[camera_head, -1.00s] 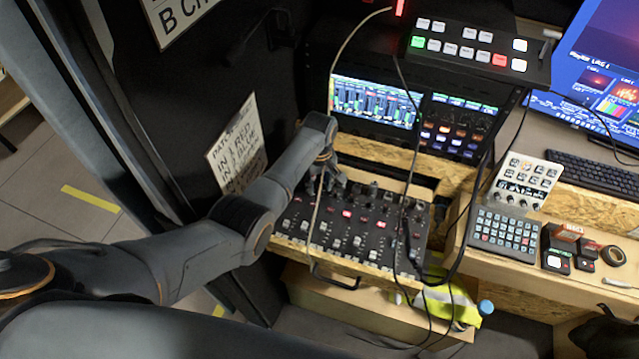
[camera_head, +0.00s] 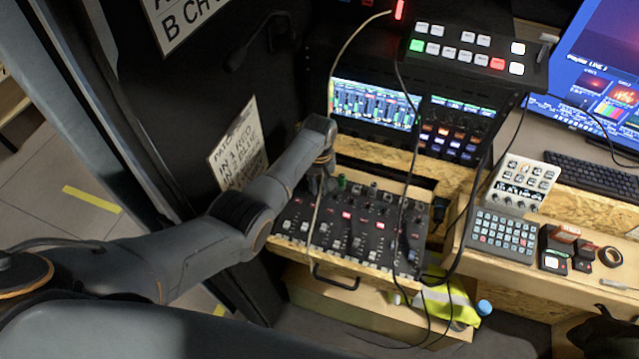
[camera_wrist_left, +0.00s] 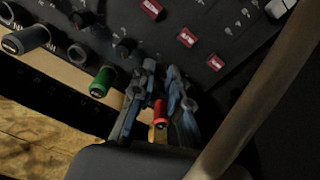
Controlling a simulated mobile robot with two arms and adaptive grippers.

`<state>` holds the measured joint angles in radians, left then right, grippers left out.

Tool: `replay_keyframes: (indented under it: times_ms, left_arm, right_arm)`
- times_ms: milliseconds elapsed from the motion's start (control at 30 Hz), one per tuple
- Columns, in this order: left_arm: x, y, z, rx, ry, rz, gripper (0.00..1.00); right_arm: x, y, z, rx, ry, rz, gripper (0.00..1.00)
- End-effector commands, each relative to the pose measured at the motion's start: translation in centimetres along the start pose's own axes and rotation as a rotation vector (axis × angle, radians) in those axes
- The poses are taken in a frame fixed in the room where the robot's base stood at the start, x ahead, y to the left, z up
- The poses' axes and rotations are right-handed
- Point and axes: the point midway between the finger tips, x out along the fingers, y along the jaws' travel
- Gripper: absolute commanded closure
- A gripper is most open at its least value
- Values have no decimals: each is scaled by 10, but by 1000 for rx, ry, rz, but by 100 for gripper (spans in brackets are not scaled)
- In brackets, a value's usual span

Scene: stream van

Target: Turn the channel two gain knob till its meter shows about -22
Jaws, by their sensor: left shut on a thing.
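The mixer (camera_head: 345,228) is a dark panel of knobs, faders and lit red buttons on a wooden drawer. My left gripper (camera_head: 320,190) is at its back left edge. In the left wrist view my left gripper (camera_wrist_left: 161,72) has its fingertips down at the panel's knob row, shut on a small knob that they hide. A red plug (camera_wrist_left: 160,112) shows between the fingers, with a green plug (camera_wrist_left: 103,82) beside it. A free dark knob (camera_wrist_left: 125,48) stands left of the fingers. The meter screen (camera_head: 375,103) has green bars; its numbers are too small to read. My right gripper is not in view.
A pale cable (camera_head: 318,190) hangs in front of the gripper, and black cables (camera_head: 408,180) cross the mixer's right side. A drawer handle (camera_head: 335,278) sticks out in front. A switcher (camera_head: 475,48) overhangs the rack at the upper right.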

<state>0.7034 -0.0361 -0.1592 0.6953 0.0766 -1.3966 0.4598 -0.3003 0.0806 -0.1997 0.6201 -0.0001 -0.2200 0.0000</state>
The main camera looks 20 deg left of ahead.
Motion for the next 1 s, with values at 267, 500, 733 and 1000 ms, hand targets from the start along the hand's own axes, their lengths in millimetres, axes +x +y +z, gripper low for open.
replay_keyframes:
  times_ms: [267,500,733,1000]
  left_arm:
    - [-1,0,0,262,0,-1,100]
    - [-1,0,0,490,0,-1,100]
    - [-1,0,0,701,0,-1,100]
    - [0,0,0,896,0,0,100]
  right_arm:
    - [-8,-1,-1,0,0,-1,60]
    - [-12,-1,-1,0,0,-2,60]
    - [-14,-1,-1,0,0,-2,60]
    - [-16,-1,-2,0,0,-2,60]
